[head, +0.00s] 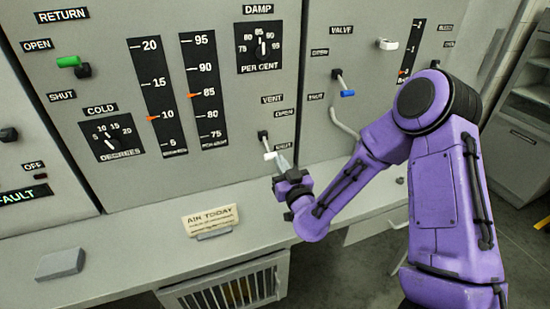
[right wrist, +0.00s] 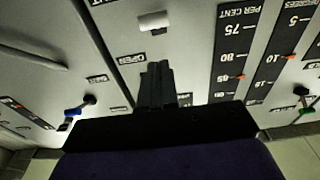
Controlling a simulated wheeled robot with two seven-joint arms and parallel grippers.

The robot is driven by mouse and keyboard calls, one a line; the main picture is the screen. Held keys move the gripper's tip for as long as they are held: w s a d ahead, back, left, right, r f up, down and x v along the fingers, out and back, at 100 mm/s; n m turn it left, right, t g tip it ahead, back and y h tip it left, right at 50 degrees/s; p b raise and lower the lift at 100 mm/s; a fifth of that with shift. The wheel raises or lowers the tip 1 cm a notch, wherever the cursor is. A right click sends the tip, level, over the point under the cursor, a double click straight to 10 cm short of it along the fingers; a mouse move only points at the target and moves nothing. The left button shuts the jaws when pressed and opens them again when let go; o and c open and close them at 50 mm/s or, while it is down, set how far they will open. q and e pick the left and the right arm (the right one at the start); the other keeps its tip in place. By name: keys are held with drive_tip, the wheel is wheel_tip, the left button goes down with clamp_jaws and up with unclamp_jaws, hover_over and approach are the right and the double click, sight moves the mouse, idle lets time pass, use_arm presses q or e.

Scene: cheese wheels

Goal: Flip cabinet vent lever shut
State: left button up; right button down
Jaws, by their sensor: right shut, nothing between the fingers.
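The vent lever (head: 269,155) is on the grey cabinet panel below the VENT label (head: 271,98). Its black pivot is at the top and its white handle points down, level with or just below the SHUT label (head: 283,146). My right gripper (head: 281,161) is shut and empty, just right of and below the handle. In the right wrist view, which is upside down, the white handle (right wrist: 153,20) lies beyond the shut fingertips (right wrist: 156,66), with a gap in the picture. My left gripper is not in view.
A blue-tipped valve lever (head: 347,93) and a curved grey handle (head: 344,124) stick out to the right. A green-tipped return lever (head: 70,62) is at upper left. The ledge (head: 140,240) below holds a sign (head: 211,219) and a grey block (head: 60,264).

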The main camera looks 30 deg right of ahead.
sight(272, 157)
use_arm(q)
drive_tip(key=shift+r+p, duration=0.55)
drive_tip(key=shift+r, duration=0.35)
use_arm(e)
drive_tip(key=w, duration=0.1)
drive_tip(key=w+f, duration=0.1)
drive_tip(key=w, duration=0.1)
drive_tip(key=w+d+f, duration=0.1)
drive_tip(key=shift+w+f, duration=0.15)
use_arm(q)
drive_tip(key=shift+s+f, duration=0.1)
use_arm(e)
drive_tip(key=f+b, duration=0.1)
drive_tip(key=b, duration=0.2)
drive_tip(key=t+b, duration=0.1)
drive_tip(key=b, duration=0.1)
drive_tip(key=shift+w+d+f+h+b, duration=0.1)
drive_tip(key=shift+w+f+h+b, duration=0.2)
drive_tip(key=shift+f+b, duration=0.1)
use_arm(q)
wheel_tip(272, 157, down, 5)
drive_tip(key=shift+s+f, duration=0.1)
use_arm(e)
drive_tip(key=shift+r, duration=0.25)
